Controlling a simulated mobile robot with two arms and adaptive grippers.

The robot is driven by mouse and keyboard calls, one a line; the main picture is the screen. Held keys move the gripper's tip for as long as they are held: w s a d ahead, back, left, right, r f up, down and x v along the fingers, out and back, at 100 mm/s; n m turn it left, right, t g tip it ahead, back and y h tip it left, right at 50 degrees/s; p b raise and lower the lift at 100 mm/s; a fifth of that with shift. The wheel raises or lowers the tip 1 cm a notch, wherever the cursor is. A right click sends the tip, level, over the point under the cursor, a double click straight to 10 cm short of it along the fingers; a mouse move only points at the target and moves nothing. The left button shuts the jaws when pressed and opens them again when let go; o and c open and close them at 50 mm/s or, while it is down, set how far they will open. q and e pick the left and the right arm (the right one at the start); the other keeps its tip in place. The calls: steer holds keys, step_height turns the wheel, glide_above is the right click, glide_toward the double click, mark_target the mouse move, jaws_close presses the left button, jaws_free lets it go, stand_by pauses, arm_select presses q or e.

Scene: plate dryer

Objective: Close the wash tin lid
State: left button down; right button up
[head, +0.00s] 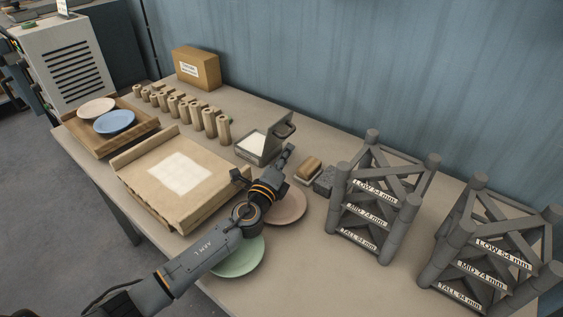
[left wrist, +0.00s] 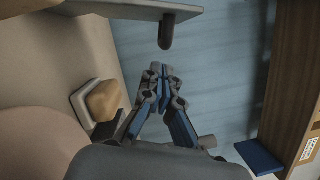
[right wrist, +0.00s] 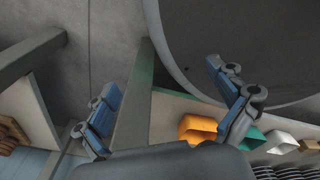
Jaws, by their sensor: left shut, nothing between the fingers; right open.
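The wash tin (head: 246,157) is a grey box with a pale inside, standing near the middle of the table. Its grey lid (head: 276,143) stands raised at the right side, with a dark handle (head: 286,130) on it. The lid's edge and handle (left wrist: 166,30) show at the top of the left wrist view. My left gripper (head: 290,151) is shut and empty, just right of the raised lid; its closed fingertips (left wrist: 165,72) appear below the handle, apart from it. My right gripper (right wrist: 165,92) is open, away from the tin; it is not seen in the head view.
A sponge (head: 309,168) and a dark block (head: 324,181) lie right of my left gripper. Grey racks (head: 345,205) stand further right. A pink plate (head: 287,207) and a green plate (head: 240,258) lie by my left arm. A wooden tray (head: 135,190) and several pegs (head: 209,122) are left.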

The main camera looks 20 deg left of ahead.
arm_select(q)
steer(key=w, duration=0.4)
steer(key=shift+d+r, duration=0.15)
steer(key=shift+d, duration=0.1)
arm_select(e)
steer(key=shift+w+a+f, duration=0.15)
steer(key=shift+w+a, duration=0.1)
steer(key=shift+w, duration=0.4)
steer(key=shift+w+a+f, duration=0.1)
steer(key=shift+w+a, duration=0.15)
steer(key=shift+w, duration=0.35)
arm_select(q)
steer(key=shift+s, duration=0.1)
arm_select(e)
steer(key=shift+s, duration=0.1)
